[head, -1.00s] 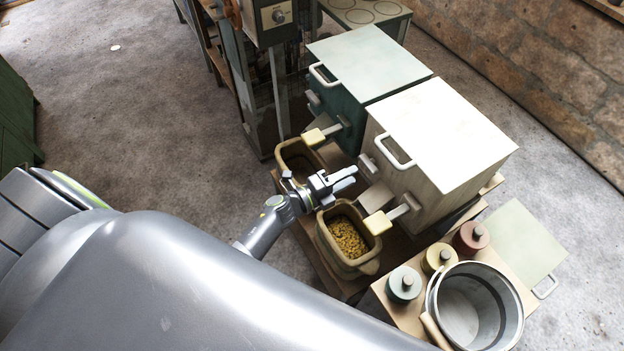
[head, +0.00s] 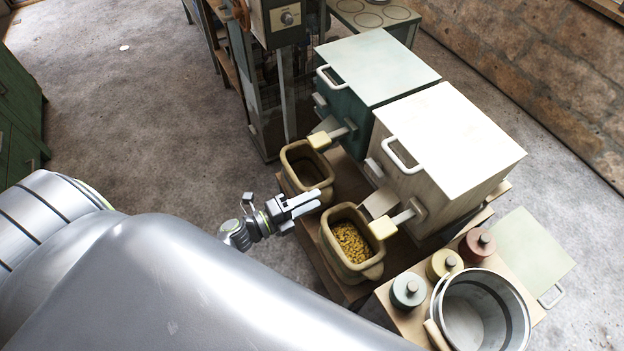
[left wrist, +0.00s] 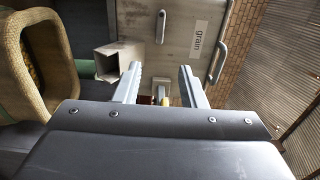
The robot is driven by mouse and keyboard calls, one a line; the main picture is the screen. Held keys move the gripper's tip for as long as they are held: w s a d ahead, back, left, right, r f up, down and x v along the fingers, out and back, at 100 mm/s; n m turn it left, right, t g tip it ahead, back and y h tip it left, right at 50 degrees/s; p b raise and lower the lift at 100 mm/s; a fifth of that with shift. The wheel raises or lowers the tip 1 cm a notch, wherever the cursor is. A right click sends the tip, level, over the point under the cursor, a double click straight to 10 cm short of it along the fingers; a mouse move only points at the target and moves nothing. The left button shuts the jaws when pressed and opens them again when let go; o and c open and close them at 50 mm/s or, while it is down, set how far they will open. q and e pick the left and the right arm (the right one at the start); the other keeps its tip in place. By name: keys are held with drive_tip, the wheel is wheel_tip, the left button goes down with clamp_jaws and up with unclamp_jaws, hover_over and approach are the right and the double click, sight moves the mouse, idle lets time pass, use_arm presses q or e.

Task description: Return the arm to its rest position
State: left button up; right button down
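My left gripper (head: 314,200) is in the air beside the two tan tubs, its fingers pointing toward the beige bin. In the left wrist view its two fingers (left wrist: 160,80) stand apart with nothing held between them. My left arm bends back toward my body, and its large silver link fills the lower left of the head view. My right gripper does not show in either view.
A tub of yellow grain (head: 334,247) and an empty-looking tub (head: 290,165) stand before the beige bin (head: 445,135) and green bin (head: 375,65). A metal bucket (head: 520,320) and lidded jars are at lower right. Floor at left is clear.

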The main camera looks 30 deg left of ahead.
use_arm(q)
drive_tip(key=s+a+f+n+g+y, duration=0.1)
drive_tip(key=s+a+f+n+y, duration=0.2)
drive_tip(key=f+n, duration=0.3)
drive_tip(key=s+a+f+n+g+y+p, duration=0.1)
drive_tip(key=s+a+f+n+g+y, duration=0.2)
drive_tip(key=f, duration=0.5)
drive_tip(key=s+a+f+n+y, duration=0.4)
drive_tip(key=f+n, duration=0.3)
drive_tip(key=s+f+n+g, duration=0.4)
drive_tip(key=s+f+g, duration=0.1)
drive_tip(key=s, duration=0.7)
drive_tip(key=s+f+n+g+y, duration=0.1)
drive_tip(key=s+f+n+g, duration=0.3)
drive_tip(key=s+f, duration=0.3)
drive_tip(key=s+n, duration=0.1)
drive_tip(key=s, duration=0.4)
drive_tip(key=shift+d+g+p, duration=0.15)
drive_tip(key=shift+g+p, duration=0.2)
drive_tip(key=shift+g, duration=0.05)
drive_tip(key=shift+s+f, duration=0.1)
